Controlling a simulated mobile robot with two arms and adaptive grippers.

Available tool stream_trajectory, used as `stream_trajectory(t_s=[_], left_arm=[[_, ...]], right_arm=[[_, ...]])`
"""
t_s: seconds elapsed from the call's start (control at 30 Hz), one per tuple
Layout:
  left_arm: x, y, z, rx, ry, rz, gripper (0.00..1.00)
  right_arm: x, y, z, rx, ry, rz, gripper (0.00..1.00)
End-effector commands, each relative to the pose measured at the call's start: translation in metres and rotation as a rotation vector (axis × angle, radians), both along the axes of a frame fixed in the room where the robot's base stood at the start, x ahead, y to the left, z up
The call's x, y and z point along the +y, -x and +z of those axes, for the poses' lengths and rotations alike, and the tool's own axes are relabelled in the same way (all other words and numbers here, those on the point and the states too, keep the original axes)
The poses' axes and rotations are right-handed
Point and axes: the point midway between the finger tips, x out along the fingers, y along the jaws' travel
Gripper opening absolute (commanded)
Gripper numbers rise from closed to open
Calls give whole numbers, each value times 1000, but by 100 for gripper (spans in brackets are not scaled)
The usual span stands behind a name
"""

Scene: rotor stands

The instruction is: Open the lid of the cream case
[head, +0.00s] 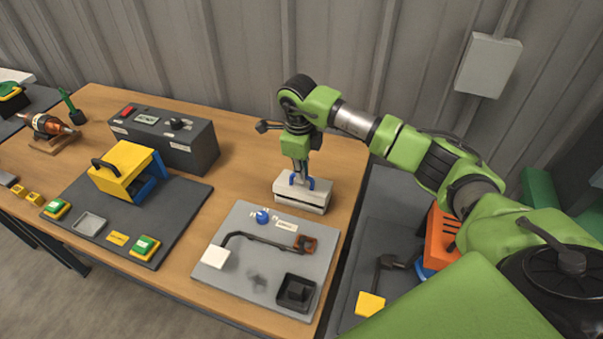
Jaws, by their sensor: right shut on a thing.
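The cream case (315,200) is a small pale box near the right end of the wooden table, behind the grey board. Its lid looks down, with a thin seam along the front side. A blue handle (311,183) stands up on top of the lid. My right gripper (301,178) comes down from above and is shut on the handle. The fingers hide part of the handle and the lid's top. My left gripper is out of view.
The grey board (240,215) in front holds a bent dark rod, a blue knob and a black socket (296,291). A dark control box (165,137) and a yellow press-like block (122,170) stand left. Bare wood (245,160) lies left of the case. A corrugated wall rises behind.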

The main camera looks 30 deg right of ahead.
Motion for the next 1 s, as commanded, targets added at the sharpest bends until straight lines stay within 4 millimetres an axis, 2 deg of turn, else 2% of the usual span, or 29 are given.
stream_trajectory(t_s=[0.2,1.0], left_arm=[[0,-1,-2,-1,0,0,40],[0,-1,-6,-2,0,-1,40]], right_arm=[[-9,-7,8,-2,2,-1,0],[-19,-17,15,-2,2,-1,0]])
